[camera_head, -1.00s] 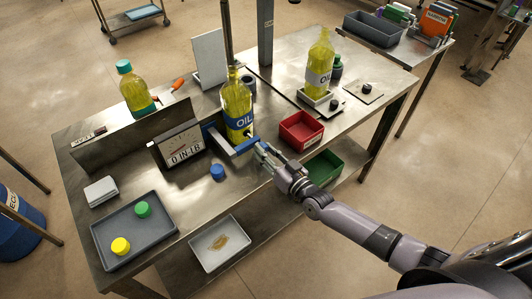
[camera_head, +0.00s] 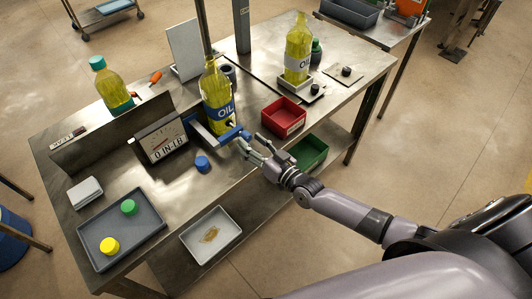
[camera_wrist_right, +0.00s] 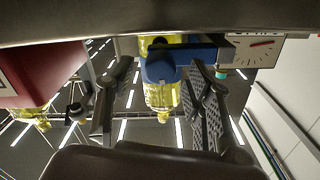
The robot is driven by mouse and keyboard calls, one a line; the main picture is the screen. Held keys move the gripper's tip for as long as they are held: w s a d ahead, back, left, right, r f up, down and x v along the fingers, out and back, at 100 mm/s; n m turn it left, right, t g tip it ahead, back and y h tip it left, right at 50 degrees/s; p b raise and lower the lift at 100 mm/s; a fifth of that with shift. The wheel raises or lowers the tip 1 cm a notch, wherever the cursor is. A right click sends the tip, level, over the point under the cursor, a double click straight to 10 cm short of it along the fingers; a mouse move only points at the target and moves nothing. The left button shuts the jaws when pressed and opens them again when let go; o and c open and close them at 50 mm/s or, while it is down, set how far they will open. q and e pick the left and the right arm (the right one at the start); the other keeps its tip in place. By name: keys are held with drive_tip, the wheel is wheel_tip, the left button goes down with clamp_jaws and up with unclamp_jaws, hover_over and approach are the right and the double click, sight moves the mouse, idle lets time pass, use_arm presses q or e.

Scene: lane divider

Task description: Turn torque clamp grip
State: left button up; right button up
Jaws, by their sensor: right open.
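A yellow oil bottle (camera_head: 217,92) with a blue label stands upright at the torque tester on the steel bench. The blue clamp grip (camera_head: 229,135) sits in front of this bottle, and the gauge (camera_head: 161,141) beside it reads 0 IN-LB. My right gripper (camera_head: 250,147) is open, close to the clamp grip on its near right side. In the right wrist view the blue clamp grip (camera_wrist_right: 166,62) lies between the spread fingers of my right gripper (camera_wrist_right: 160,80), with the bottle behind it. I cannot tell whether a finger touches it. My left gripper is out of view.
A blue cap (camera_head: 202,163) lies near the gauge. A grey tray (camera_head: 121,231) holds green and yellow caps. Another oil bottle (camera_head: 298,52) stands at the back right.

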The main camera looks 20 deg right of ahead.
drive_tip(key=v, duration=1)
drive_tip(key=shift+s, duration=0.3)
drive_tip(key=shift+d+r, duration=0.1)
